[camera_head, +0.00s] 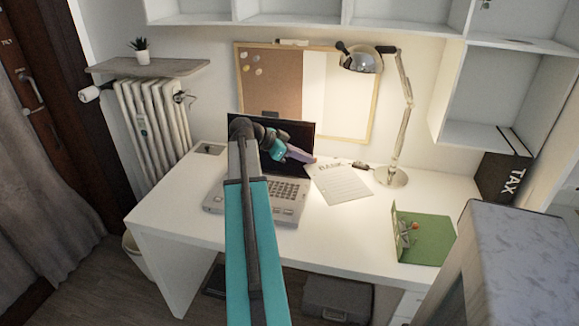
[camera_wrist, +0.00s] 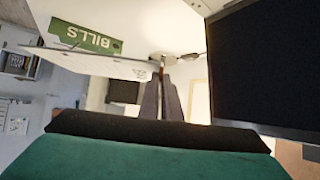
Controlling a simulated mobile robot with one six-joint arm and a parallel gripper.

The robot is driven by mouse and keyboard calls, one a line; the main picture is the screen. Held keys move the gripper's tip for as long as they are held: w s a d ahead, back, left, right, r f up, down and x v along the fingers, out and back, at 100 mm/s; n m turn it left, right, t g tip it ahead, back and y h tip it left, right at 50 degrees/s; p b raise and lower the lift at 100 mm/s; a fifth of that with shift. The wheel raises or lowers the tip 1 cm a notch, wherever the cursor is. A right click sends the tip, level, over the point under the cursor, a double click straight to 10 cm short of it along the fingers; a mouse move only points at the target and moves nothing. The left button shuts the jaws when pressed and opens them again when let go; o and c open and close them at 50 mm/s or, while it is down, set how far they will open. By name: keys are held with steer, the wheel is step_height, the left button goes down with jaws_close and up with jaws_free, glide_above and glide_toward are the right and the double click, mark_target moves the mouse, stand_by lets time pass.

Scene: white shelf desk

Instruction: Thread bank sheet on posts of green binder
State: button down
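The bank sheet (camera_head: 343,186) is a white printed page headed "BANK". In the wrist view the sheet (camera_wrist: 100,66) shows nearly edge-on, its edge between my fingertips. My gripper (camera_head: 312,160) is at the sheet's upper left corner, right of the laptop screen. In the wrist view my gripper's fingers (camera_wrist: 161,82) are close together on the sheet. The green binder (camera_head: 432,236) lies open at the desk's right front, with a grey metal mechanism and a small red part; its separate posts are too small to make out. The wrist view shows green with "BILLS" (camera_wrist: 86,39), apart from my gripper.
An open laptop (camera_head: 283,190) stands left of the sheet. A lamp (camera_head: 393,177) stands behind and right of it. A black "TAX" binder (camera_head: 503,178) stands at the right. The white desktop (camera_head: 350,228) is clear between the laptop and green binder. Shelves hang above.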

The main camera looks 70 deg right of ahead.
steer(key=w+a+r+n+t+h, duration=0.1)
steer(key=w+a+n+t, duration=0.2)
steer(key=w+a, duration=0.75)
steer(key=w+a+n+t+h, duration=0.2)
steer(key=w+a+n+t, duration=0.3)
steer(key=w, duration=1.1)
steer(key=w+a+r+n+t+h, duration=0.1)
steer(key=w+a+n, duration=0.1)
steer(key=w+a, duration=0.95)
steer(key=w+a+r+n+t+y, duration=0.2)
steer(key=w+a+n, duration=0.4)
steer(key=a, duration=0.7)
steer(key=w+a+r+n+t+y, duration=0.2)
steer(key=w+a+n+t+y, duration=0.3)
steer(key=a, duration=0.9)
steer(key=w+a+r+n+t+y, duration=0.2)
steer(key=w+a+n+t+y, duration=0.2)
steer(key=a, duration=1)
steer(key=w+n, duration=0.3)
steer(key=w, duration=0.2)
steer(key=shift+w+a+r, duration=0.15)
steer(key=shift+w+r, duration=0.05)
steer(key=shift+r, duration=0.2)
steer(key=shift+s, duration=0.1)
